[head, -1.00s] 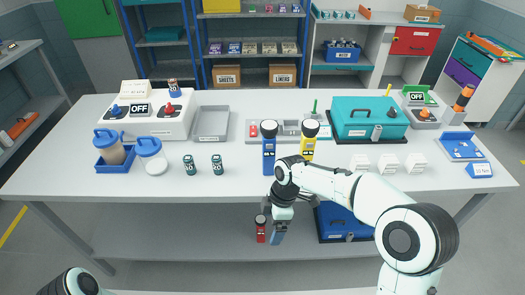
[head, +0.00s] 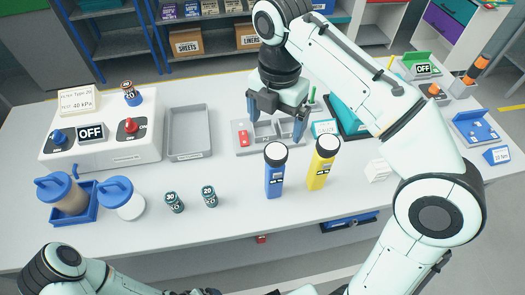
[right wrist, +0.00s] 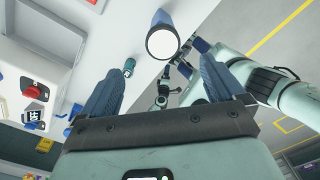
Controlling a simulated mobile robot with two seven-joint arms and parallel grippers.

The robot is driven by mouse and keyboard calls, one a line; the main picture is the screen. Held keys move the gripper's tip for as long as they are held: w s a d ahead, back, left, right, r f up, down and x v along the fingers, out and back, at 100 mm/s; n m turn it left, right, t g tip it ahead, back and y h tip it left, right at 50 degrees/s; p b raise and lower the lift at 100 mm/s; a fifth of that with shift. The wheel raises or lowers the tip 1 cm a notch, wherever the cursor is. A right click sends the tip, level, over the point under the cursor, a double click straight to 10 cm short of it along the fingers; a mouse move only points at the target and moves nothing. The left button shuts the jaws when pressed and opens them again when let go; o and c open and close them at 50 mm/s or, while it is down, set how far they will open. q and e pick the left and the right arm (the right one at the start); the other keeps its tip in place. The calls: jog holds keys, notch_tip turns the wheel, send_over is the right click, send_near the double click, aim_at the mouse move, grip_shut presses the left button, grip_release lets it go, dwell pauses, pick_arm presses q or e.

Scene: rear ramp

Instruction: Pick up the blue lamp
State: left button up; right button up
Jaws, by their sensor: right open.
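The blue lamp (head: 274,176) stands upright on the table near its front edge, with a black head and a pale round lens on top. My right gripper (head: 277,118) is open and empty above the table, behind and above the lamp, not touching it. In the right wrist view the blue lamp (right wrist: 163,36) shows lens-on beyond the open fingers of my right gripper (right wrist: 160,75). My left arm comes in at the bottom left of the head view; its gripper is mostly cut off, and its jaws are unclear.
A yellow lamp (head: 322,165) stands close to the right of the blue one. A grey tray (head: 244,150) lies behind them. A teal case (head: 347,118) lies behind my right arm.

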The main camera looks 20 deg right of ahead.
aim_at(276, 152)
jog(key=f, duration=0.2)
jog(key=f+b, duration=0.1)
jog(key=f, duration=0.2)
jog(key=s+f+b, duration=0.1)
jog(key=f, duration=0.1)
jog(key=shift+f, duration=0.35)
jog(key=shift+w+f+b, duration=0.15)
jog(key=shift+f+b, duration=0.2)
jog(key=shift+f, duration=0.1)
notch_tip(276, 152, down, 5)
jog(key=shift+w+d+r+b, duration=0.1)
jog(key=shift+r+b, duration=0.1)
jog(key=shift+b, duration=0.3)
pick_arm(q)
jog(key=s+f, duration=0.3)
jog(key=f, duration=0.1)
jog(key=shift+s+f, duration=0.35)
pick_arm(e)
grip_shut()
